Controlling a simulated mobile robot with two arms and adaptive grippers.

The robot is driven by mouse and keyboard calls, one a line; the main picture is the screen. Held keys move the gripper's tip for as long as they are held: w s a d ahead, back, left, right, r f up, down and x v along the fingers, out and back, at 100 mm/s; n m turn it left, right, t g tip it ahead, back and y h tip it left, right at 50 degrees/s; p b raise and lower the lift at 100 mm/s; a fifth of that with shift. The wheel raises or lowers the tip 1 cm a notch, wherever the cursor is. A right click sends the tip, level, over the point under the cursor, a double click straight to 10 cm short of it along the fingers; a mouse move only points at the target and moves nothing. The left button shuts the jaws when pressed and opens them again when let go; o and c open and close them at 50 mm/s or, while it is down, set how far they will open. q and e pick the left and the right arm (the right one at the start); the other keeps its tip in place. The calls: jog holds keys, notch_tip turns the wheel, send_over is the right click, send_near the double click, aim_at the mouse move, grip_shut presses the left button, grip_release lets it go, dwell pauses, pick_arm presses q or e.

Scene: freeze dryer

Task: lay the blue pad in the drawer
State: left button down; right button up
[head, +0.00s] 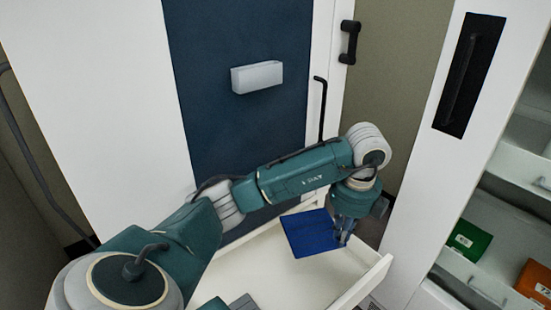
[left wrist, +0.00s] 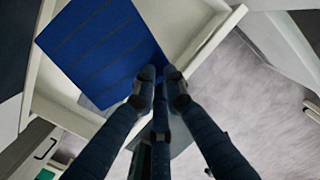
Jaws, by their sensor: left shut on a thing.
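The blue pad (head: 308,232) is a flat square in the head view, over the right part of the open white drawer (head: 366,283). My left gripper (head: 343,240) points down at the pad's right edge and is shut on it. In the left wrist view the fingertips (left wrist: 160,76) meet at the edge of the pad (left wrist: 98,48), which shows faint dark stripes. The drawer's pale rim (left wrist: 213,38) runs beside and around it there. I cannot tell whether the pad touches the drawer floor. My right gripper is not in view.
The drawer sticks out below a white cabinet with a dark blue panel (head: 225,140). At the right stands another white cabinet (head: 440,165) with open shelves, holding a green box (head: 468,240) and an orange box (head: 535,281). The drawer floor left of the pad looks clear.

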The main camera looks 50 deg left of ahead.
pick_arm(q)
jog(key=shift+f, duration=0.1)
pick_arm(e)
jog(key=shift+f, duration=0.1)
pick_arm(q)
notch_tip(320, 180, down, 4)
jog(key=shift+s+f+b, duration=0.1)
jog(key=shift+f+b, duration=0.05)
jog(key=shift+b, duration=0.75)
jog(key=shift+f+b, duration=1.5)
jog(key=shift+f, duration=6.2)
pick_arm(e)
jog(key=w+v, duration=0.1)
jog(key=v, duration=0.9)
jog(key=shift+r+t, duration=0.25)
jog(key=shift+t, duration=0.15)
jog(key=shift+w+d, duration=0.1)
pick_arm(q)
jog(key=shift+f, duration=0.2)
jog(key=c, duration=1.8)
grip_release()
